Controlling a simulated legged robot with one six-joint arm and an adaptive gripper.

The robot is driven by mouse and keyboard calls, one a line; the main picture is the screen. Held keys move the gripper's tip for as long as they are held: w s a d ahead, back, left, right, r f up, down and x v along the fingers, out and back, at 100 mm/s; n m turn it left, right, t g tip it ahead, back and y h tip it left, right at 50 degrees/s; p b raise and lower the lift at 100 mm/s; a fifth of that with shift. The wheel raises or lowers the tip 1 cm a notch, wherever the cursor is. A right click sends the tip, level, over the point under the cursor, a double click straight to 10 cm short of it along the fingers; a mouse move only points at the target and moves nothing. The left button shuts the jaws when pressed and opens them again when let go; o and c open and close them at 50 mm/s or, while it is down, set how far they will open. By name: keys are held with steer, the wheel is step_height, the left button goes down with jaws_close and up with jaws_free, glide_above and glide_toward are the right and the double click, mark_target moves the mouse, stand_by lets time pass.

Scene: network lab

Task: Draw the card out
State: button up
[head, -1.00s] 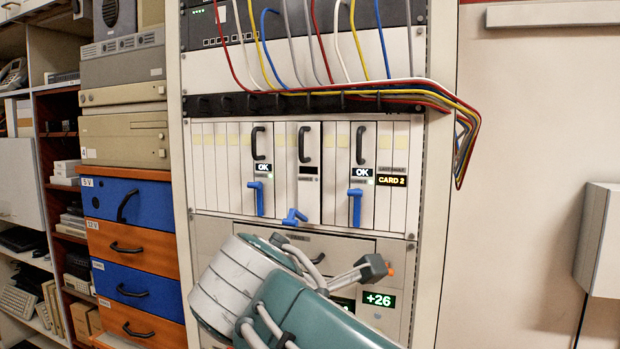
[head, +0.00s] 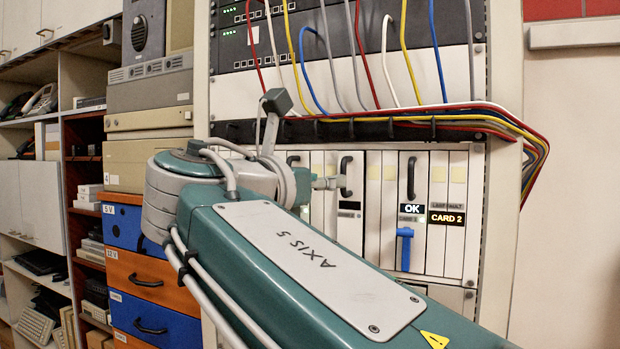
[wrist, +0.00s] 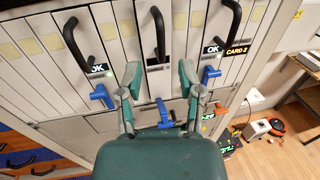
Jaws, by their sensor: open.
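The middle card is a white panel with a black handle (wrist: 158,33) and a dark, blank label (head: 348,206). Its blue lever (wrist: 163,112) sits low, out of line with the upright levers beside it. My gripper (wrist: 160,74) is open, its two teal-tipped fingers spread either side of the middle card's face, below the handle. Nothing is between the fingertips. A display (head: 446,218) reads CARD 2.
Cards on both sides have black handles, OK labels and blue levers; the right lever (head: 404,248) hangs upright. Coloured cables (head: 480,118) cross above the cards. Blue and orange drawers (head: 140,275) stand left. Boxes and cables lie on the floor at right in the wrist view.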

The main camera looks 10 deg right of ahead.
mark_target(342, 189)
steer(key=x, duration=0.6)
steer(key=shift+a, duration=0.1)
